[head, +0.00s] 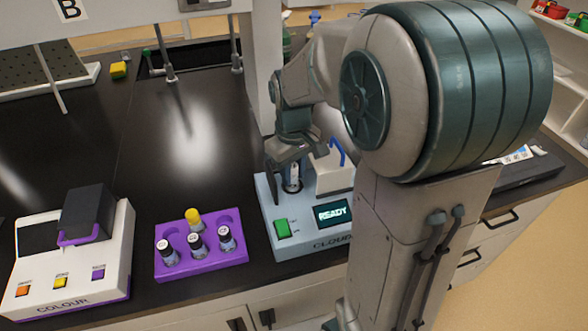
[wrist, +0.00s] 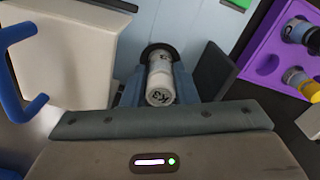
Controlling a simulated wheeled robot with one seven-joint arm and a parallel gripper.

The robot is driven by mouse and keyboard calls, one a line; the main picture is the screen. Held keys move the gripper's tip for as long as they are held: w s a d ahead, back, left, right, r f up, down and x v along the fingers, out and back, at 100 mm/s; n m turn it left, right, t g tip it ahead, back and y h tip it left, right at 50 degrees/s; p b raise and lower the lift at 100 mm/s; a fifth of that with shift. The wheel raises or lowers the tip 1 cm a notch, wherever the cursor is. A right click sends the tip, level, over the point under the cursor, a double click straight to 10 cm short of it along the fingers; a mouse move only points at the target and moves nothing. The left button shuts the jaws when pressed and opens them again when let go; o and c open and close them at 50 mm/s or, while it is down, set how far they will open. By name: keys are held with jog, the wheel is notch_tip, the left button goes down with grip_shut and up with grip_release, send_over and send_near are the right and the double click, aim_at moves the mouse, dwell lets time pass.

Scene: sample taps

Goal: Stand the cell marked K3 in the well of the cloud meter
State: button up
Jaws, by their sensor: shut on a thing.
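The cell marked K3 (wrist: 160,88) has a white cap with black lettering and a clear-grey body. My gripper (wrist: 158,92) is shut on it, with a finger on each side. In the head view my gripper (head: 291,163) is over the light blue cloud meter (head: 267,212), and the cell (head: 292,179) shows upright below it. The dark round well (wrist: 158,49) lies around the cell's far end in the wrist view. I cannot tell how deep the cell's lower end is. The meter's white lid (head: 333,172) with a blue handle is open. Its screen (head: 332,212) reads READY.
A purple rack (head: 202,262) left of the meter holds several cells, one with a yellow cap (head: 194,217). The white colour meter (head: 118,262) stands further left. The open lid is close beside my gripper. The black bench behind the rack is clear.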

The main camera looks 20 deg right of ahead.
jog(key=shift+f, duration=0.45)
jog(key=o, duration=1.4)
jog(key=shift+d, duration=0.1)
jog(key=shift+r, duration=0.1)
jog(key=shift+c, duration=0.7)
